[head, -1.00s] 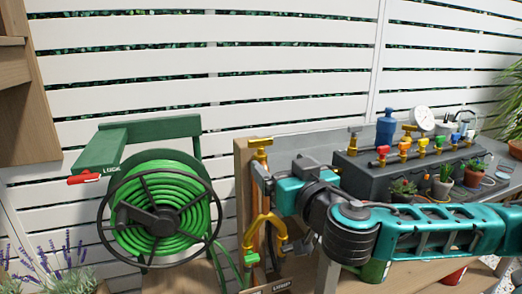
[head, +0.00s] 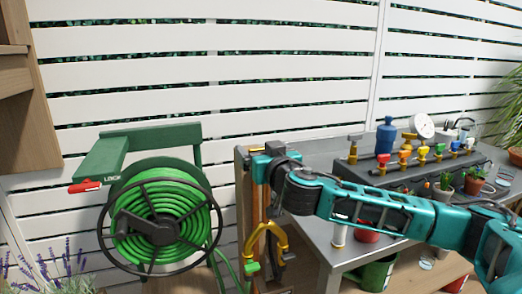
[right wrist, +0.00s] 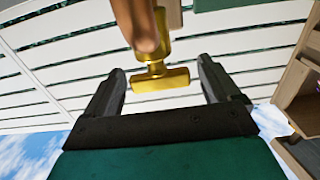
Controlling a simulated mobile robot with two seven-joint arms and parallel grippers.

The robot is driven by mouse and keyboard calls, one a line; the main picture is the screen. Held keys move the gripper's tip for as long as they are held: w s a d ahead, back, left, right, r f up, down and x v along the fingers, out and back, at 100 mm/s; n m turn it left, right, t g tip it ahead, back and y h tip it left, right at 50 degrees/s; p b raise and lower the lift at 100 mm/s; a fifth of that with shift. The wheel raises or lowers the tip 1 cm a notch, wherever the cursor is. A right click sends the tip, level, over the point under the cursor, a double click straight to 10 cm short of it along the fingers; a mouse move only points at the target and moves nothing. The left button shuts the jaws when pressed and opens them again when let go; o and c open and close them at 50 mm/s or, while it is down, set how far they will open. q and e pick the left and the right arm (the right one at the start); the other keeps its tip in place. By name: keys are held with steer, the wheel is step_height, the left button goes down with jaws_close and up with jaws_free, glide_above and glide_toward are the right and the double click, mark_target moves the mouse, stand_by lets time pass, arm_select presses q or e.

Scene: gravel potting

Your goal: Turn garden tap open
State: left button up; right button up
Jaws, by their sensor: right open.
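The garden tap is brass with a T-shaped handle (right wrist: 160,82), on a copper-coloured pipe, in the right wrist view. My right gripper (right wrist: 161,70) is open, with one finger on each side of the handle and visible gaps on both sides. In the head view my right gripper (head: 262,168) is at the tap by the wooden post, and hides most of it; a bit of brass (head: 257,150) shows at its left. My left gripper is not in view.
A green hose reel (head: 162,222) stands left of the post. A brass Y-piece (head: 265,238) hangs below my gripper. The grey bench (head: 312,222) at right carries a manifold with coloured valves (head: 404,155) and potted plants. A white slatted fence is behind.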

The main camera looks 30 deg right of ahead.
steer(key=shift+w, duration=0.15)
steer(key=shift+c, duration=0.2)
steer(key=c, duration=0.9)
